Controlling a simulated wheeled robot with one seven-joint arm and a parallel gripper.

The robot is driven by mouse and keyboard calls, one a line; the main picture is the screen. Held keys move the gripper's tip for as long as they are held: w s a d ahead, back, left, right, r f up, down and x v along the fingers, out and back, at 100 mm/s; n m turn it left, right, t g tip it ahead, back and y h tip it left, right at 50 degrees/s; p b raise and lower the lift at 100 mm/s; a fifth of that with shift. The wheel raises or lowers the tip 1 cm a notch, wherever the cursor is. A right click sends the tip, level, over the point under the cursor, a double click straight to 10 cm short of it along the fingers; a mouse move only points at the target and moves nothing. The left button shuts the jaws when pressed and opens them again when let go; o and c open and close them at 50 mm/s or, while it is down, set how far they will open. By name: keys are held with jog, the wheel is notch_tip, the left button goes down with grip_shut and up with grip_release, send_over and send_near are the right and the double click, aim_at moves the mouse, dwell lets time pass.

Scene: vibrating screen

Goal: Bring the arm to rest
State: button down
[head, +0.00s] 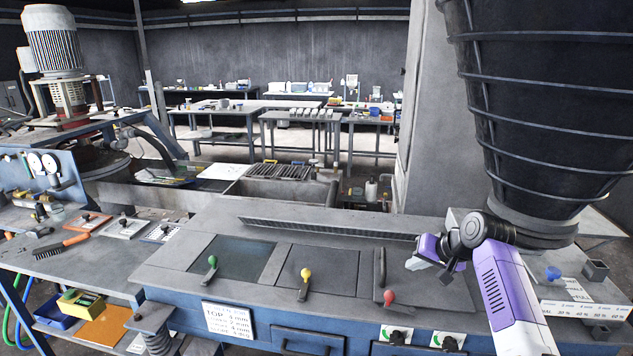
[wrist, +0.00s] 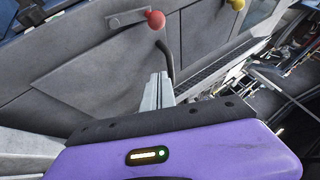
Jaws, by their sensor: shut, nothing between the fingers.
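My arm, purple and white, reaches in from the lower right in the head view. My gripper (head: 440,268) is above the right part of the grey screen deck (head: 345,222), close to the right-hand panel. In the wrist view the fingers of my gripper (wrist: 158,88) are together, with nothing between them. The red-knobbed lever (head: 389,297) stands at the front of the right panel, left of and below my gripper; its red ball also shows in the wrist view (wrist: 155,19). A dark curved handle (head: 382,267) is on the same panel, left of the gripper.
A yellow-knobbed lever (head: 306,275) and a green-knobbed lever (head: 212,262) stand further left on the deck. A large dark ribbed hopper (head: 540,100) hangs close to my arm. A white label strip (head: 588,309) and a small grey cup (head: 595,271) are at the right.

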jog(key=w+d+r+t+h, duration=0.1)
jog(key=w+d+r+t, duration=0.1)
jog(key=w+r+t, duration=0.3)
jog(key=s+a+f+t+h+b, duration=0.1)
jog(key=s+a+f+t, duration=0.15)
jog(key=s, duration=0.65)
jog(key=s+a+f+t+h+b, duration=0.15)
jog(key=s+f, duration=0.25)
jog(key=s, duration=0.5)
jog(key=s+a+f+t+h, duration=0.1)
jog(key=s+a+f, duration=0.2)
jog(key=s, duration=0.6)
jog(key=s+a+f+n+g+y+b, duration=0.1)
jog(key=s+a+n+b, duration=0.1)
jog(key=s, duration=1.7)
jog(key=s+a+f+n+g+b, duration=0.1)
jog(key=s+a, duration=0.3)
jog(key=s, duration=1.5)
jog(key=shift+s+a+f+n+g+y+b, duration=0.15)
jog(key=shift+s+f+n+g+y+b, duration=0.2)
jog(key=shift+f+n+b, duration=0.3)
jog(key=shift+w, duration=0.1)
